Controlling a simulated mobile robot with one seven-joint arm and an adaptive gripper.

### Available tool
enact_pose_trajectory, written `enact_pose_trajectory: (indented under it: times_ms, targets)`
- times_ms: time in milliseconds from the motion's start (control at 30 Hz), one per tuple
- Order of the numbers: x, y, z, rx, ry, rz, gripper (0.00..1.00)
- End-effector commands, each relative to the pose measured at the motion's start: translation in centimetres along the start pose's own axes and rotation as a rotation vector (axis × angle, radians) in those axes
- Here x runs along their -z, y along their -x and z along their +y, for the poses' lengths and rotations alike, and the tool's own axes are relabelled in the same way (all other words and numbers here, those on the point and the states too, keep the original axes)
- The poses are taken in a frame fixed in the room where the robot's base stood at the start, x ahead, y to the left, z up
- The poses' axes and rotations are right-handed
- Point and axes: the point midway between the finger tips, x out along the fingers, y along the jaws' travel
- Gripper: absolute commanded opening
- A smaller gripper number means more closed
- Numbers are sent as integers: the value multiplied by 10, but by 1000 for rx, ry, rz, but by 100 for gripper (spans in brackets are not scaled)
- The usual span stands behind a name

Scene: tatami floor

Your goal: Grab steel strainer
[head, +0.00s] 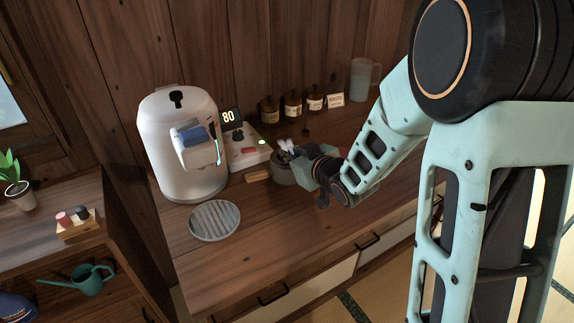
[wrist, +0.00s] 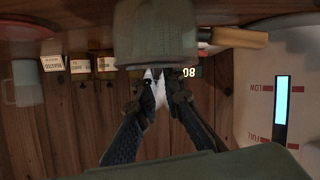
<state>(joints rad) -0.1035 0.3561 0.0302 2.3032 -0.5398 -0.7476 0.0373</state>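My gripper (head: 303,163) is low over the counter, beside a round grey vessel (head: 283,172). In the wrist view, which is upside down, a large grey-green cylinder (wrist: 155,35) fills the top middle, probably the same vessel. My two dark fingers (wrist: 160,90) lean toward each other just beyond its edge. A pale white piece (wrist: 155,88) shows between or behind the fingertips, and a white shape (head: 286,144) stands at the vessel in the head view. I cannot tell if it is gripped. No steel strainer can be made out for certain.
A white machine (head: 180,140) stands at the left, with a round ribbed grey plate (head: 214,220) in front. Behind are a scale with an "80" display (head: 230,117), brown jars (head: 292,104), a card (head: 335,100) and a clear jug (head: 364,80).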

Motion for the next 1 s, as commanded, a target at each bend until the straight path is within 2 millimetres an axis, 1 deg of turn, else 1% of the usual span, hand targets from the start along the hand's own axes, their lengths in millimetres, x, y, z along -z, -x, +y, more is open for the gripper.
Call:
enact_pose_trajectory:
  times_ms: [100,167,200,567,667,900,1000]
  targets:
    - [0,0,0,0,0,0,8]
    - [0,0,0,0,0,0,1]
    - [0,0,0,0,0,0,0]
    - [2,1,1,-1,0,1,0]
    - [12,5,4,-2,1,4,0]
    - [57,24,13,-3,1,4,0]
    - [73,31,17,-3,1,3,0]
